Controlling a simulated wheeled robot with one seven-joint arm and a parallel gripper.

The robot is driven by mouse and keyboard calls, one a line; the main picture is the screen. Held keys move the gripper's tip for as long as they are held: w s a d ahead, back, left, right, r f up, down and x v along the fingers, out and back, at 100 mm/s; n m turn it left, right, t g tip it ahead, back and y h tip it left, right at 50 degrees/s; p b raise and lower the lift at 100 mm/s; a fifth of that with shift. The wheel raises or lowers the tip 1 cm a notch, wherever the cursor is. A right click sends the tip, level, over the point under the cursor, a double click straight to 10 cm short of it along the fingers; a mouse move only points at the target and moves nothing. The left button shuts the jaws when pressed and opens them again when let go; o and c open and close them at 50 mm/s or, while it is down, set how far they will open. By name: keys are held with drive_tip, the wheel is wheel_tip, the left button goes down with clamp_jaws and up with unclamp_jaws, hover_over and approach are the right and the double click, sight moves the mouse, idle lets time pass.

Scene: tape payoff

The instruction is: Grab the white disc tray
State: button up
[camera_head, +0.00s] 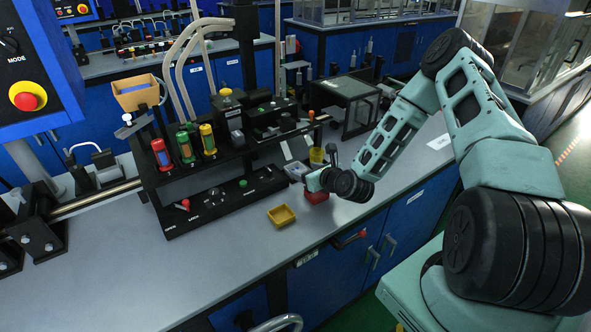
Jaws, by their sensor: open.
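A small pale, whitish tray (296,170) sits on the grey bench behind my wrist, at the right end of the black machine. It is the likeliest white disc tray, but it is small here and I cannot tell what is in it. My gripper (313,181) is at the end of the teal arm, low over the bench, just in front and to the right of the pale tray. It is open. Its fingers are small and partly hidden, and I see nothing held. I cannot tell whether it touches anything.
A red bin (316,197) stands just below my gripper. A yellow tray (281,215) lies to its left, near the bench's front edge. A yellow cup (317,157) stands close behind. The black machine (205,160) fills the left. Bare bench (190,262) lies in front of it.

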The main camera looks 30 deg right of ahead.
sight(291, 166)
drive_tip(key=shift+p+x, duration=1.2)
drive_tip(key=shift+x, duration=1.65)
drive_tip(key=shift+a, duration=0.1)
drive_tip(key=c, duration=0.6)
